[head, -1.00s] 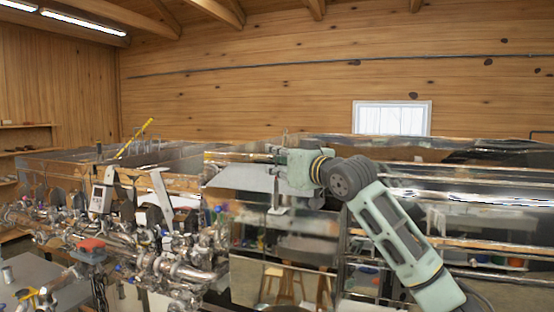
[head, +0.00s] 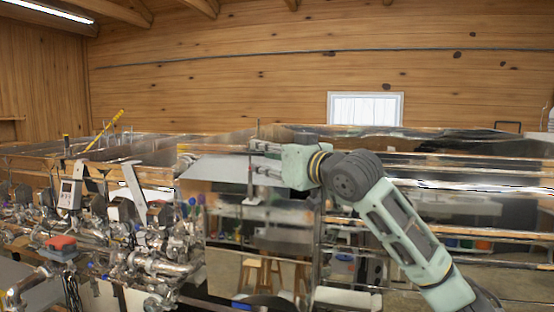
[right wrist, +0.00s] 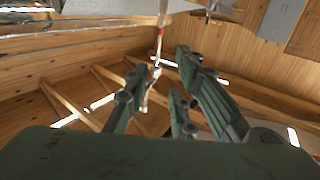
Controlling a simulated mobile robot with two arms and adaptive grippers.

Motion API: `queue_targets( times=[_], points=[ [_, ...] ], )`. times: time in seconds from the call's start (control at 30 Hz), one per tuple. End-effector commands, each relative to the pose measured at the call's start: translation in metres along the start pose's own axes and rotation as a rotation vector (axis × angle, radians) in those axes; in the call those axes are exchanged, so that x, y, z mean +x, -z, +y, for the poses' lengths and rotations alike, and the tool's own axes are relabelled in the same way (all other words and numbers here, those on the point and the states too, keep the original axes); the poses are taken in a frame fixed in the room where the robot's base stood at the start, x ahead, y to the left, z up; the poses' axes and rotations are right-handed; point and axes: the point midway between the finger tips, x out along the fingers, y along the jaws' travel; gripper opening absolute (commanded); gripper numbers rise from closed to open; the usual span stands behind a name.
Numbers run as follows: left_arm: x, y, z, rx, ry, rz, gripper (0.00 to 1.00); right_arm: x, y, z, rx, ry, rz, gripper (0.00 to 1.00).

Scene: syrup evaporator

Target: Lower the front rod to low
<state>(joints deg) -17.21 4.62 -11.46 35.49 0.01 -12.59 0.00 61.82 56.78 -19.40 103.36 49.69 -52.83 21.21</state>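The front rod (head: 257,129) is a thin upright rod in the head view, standing at the front of the metal evaporator pan. A small flat foot (head: 250,201) shows below it. My right gripper (head: 252,162) reaches in from the right, with its fingers pointing left and the rod at their tips. In the right wrist view the fingers (right wrist: 158,75) are spread apart. The rod (right wrist: 160,42), with a red mark, shows at or just beyond the gap between them; contact cannot be told. My left gripper is not in view.
Pipes and valves (head: 150,262) crowd the lower left, with a red-topped part (head: 60,243) among them. A yellow-handled stick (head: 104,130) leans over the pan at left. Shiny pan walls run along the right, behind my right arm. Stools (head: 262,272) show low in the middle.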

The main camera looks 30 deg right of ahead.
Motion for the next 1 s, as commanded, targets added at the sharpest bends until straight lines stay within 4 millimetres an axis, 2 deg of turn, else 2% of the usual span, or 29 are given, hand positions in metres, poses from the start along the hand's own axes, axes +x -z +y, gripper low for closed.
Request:
queue_targets(
  times=[0.1,0.3,1.0],
  points=[
    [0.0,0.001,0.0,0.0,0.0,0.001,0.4,-0.023,-0.001,0.0,-0.005,-0.002,-0.002,0.24],
    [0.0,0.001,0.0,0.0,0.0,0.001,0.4,-0.043,-0.001,-0.002,-0.002,0.0,-0.002,0.24],
    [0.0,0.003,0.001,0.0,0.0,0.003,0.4,-0.045,0.0,-0.002,-0.001,0.001,-0.001,0.24]
  ],
)
